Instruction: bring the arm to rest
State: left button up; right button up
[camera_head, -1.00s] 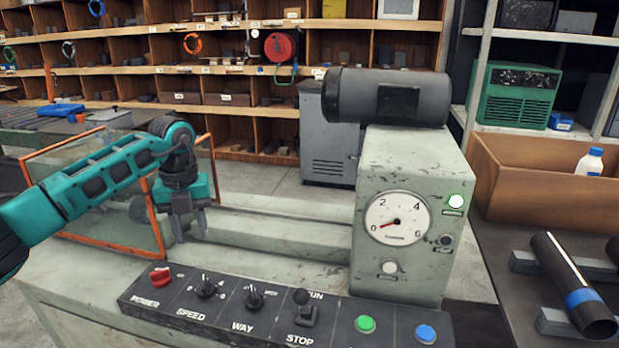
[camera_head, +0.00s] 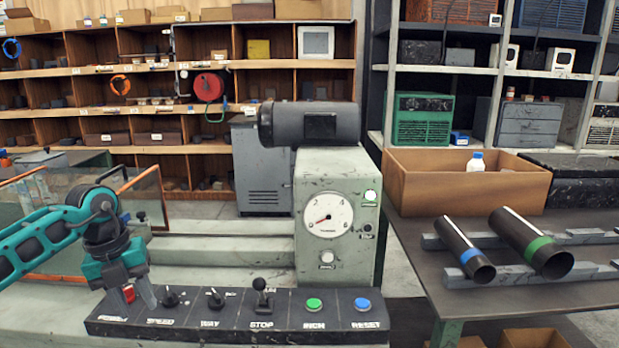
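My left arm, teal and dark grey, comes in from the left. Its gripper (camera_head: 134,300) points down at the left end of the black control panel (camera_head: 205,326), with its fingers apart. The red power knob (camera_head: 128,293) shows between the fingers and is partly hidden by them; I cannot tell whether they touch it. My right gripper is not in view.
The panel also has a black lever (camera_head: 261,297), a green button (camera_head: 314,304) and a blue button (camera_head: 363,304). On the right table (camera_head: 410,215), a blue-banded pipe (camera_head: 463,248) and a green-banded pipe (camera_head: 530,240) lie on supports beside a brown box (camera_head: 450,188).

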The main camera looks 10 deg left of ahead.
pick_arm(q)
jog(key=d+f+m+h, duration=0.2)
jog(key=d+f+h, duration=0.25)
jog(key=d, duration=0.65)
jog(key=s+d+r+n+t+h, duration=0.1)
jog(key=s+d+n+t+h, duration=0.15)
jog(key=d+h, duration=0.45)
jog(key=s+d+n+t+h, duration=0.1)
jog(key=d+n+t+h, duration=0.25)
jog(key=d, duration=0.75)
jog(key=s+a+f+n+t+y, duration=0.2)
jog(key=s+a+f+n+y, duration=0.3)
jog(key=s+f+n+y, duration=0.2)
jog(key=s+a+f+n+t+y, duration=0.2)
jog(key=s+a+f+n+y, duration=0.3)
jog(key=f+n, duration=0.7)
jog(key=s+n+y, duration=0.2)
jog(key=n, duration=0.2)
jog(key=shift+f+y, duration=0.2)
jog(key=shift+y, duration=0.2)
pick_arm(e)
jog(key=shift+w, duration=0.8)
pick_arm(q)
jog(key=shift+a, duration=0.1)
